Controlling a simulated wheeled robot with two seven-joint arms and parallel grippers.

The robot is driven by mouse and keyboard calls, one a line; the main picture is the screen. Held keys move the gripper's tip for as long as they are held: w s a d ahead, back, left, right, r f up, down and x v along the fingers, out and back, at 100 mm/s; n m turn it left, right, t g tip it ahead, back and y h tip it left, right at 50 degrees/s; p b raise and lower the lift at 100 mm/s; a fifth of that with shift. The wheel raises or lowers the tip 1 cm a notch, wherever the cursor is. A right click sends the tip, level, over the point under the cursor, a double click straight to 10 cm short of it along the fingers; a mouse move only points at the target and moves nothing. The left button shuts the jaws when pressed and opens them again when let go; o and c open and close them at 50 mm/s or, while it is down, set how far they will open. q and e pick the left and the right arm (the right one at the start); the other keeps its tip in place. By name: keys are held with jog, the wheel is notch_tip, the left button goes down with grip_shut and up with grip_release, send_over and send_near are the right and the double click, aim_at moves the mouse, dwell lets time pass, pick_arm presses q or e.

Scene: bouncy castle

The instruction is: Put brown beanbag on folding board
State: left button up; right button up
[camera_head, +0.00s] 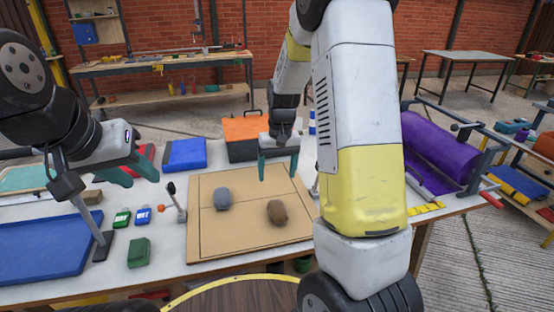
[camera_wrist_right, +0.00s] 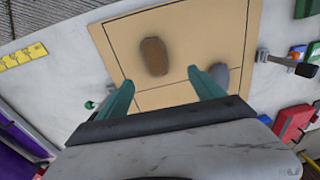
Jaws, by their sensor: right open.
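The brown beanbag (camera_head: 277,212) lies on the tan folding board (camera_head: 235,242), right of the board's middle. It also shows in the right wrist view (camera_wrist_right: 153,57), apart from the fingers. My right gripper (camera_head: 279,170) is open and empty above the far part of the board, beyond the brown beanbag. In the right wrist view its two teal fingers (camera_wrist_right: 160,85) are spread with nothing between them.
A grey beanbag (camera_head: 222,198) lies on the board, left of the brown one. A lever stand (camera_head: 174,204), small green boxes (camera_head: 138,252) and a blue tray (camera_head: 45,245) are to the left. An orange-topped toolbox (camera_head: 246,135) stands behind. A purple roll (camera_head: 437,150) is at right.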

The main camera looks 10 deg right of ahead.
jog(key=s+a+r+t+y, duration=0.1)
jog(key=s+r, duration=0.4)
jog(key=r, duration=0.2)
jog(key=s+r+t+y, duration=0.1)
jog(key=s+r+t, duration=0.1)
jog(key=s+r, duration=0.4)
jog(key=s+r+t, duration=0.2)
jog(key=s+r, duration=0.4)
jog(key=s, duration=0.6)
jog(key=shift+a+r+t, duration=0.3)
jog(key=shift+r, duration=0.05)
